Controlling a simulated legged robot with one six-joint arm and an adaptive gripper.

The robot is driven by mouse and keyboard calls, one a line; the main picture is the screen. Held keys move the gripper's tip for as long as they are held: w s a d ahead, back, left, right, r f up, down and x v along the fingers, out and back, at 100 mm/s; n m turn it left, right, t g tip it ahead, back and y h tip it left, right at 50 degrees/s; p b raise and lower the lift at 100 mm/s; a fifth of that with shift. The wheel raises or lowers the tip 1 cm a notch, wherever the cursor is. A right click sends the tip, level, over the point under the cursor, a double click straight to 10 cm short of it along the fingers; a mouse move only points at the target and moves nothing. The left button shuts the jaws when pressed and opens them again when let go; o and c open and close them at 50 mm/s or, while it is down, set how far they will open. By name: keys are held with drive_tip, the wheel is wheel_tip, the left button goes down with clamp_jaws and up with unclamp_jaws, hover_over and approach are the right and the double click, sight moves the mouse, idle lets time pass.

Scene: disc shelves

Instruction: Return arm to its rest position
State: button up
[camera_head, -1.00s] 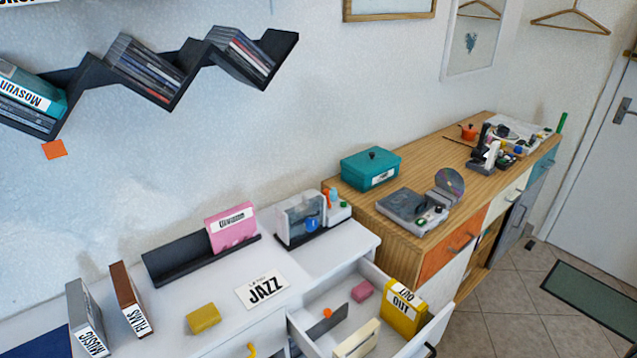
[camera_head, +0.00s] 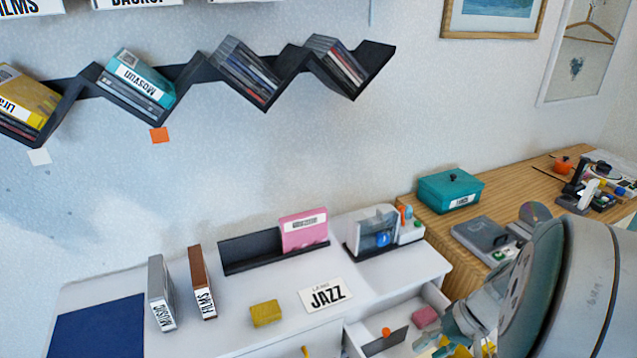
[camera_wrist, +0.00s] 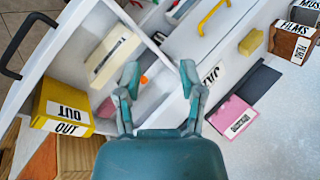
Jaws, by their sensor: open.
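My gripper (camera_wrist: 160,78) is open and empty in the wrist view, its two teal fingers spread apart over the open white drawer (camera_wrist: 62,75). In the head view my gripper (camera_head: 462,322) is at the lower right, in front of the drawer's right part, with my large teal and white arm link beside it. A yellow OUT box (camera_wrist: 62,104) sits at the drawer's corner and is mostly hidden by my gripper in the head view. A cream block (camera_wrist: 113,55) lies inside the drawer.
A pink box (camera_head: 303,232) stands in a black holder on the white cabinet, near a JAZZ card (camera_head: 325,295). Grey (camera_head: 160,292) and brown (camera_head: 202,283) boxes stand at left. A teal box (camera_head: 450,190) sits on the wooden sideboard. A black zigzag shelf (camera_head: 188,75) hangs above.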

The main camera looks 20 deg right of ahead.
drive_tip(key=a+r+n+t+h, duration=0.3)
drive_tip(key=a+r+n+h, duration=0.2)
drive_tip(key=a+r, duration=0.9)
drive_tip(key=a, duration=0.3)
drive_tip(key=shift+s+a+n+h, duration=0.15)
drive_tip(key=shift+n+h, duration=0.25)
